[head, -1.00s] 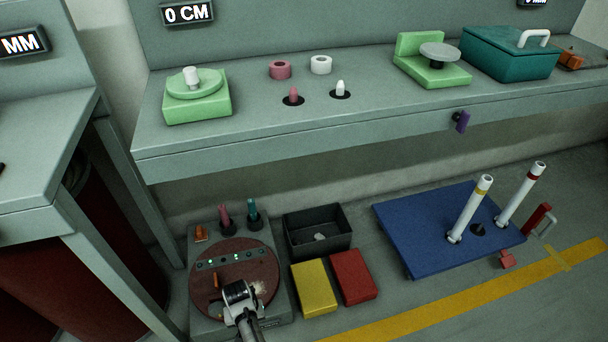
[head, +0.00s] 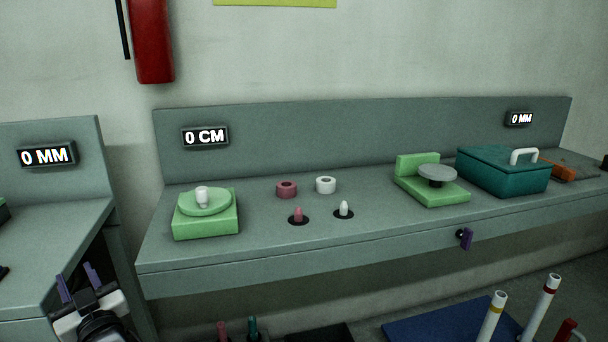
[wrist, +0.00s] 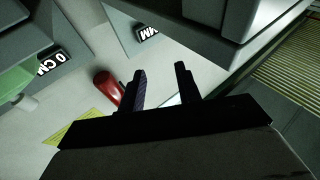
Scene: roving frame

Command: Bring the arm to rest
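My gripper (head: 78,283) is at the lower left of the head view, raised in front of the gap between the two benches. Its two purple-dark fingers stand apart and point up, with nothing between them. The wrist view also shows my gripper (wrist: 162,90), its fingers apart and empty. Beyond them are a red cylinder, the wall and the benches, seen tilted. No fingertip appears to touch anything.
The long grey bench (head: 270,245) carries a green block with a dial (head: 206,222), pink and white rings, two pegs, a green stand (head: 432,187) and a teal box (head: 500,172). Another bench (head: 50,215) is at left. A fire extinguisher (head: 152,40) hangs above.

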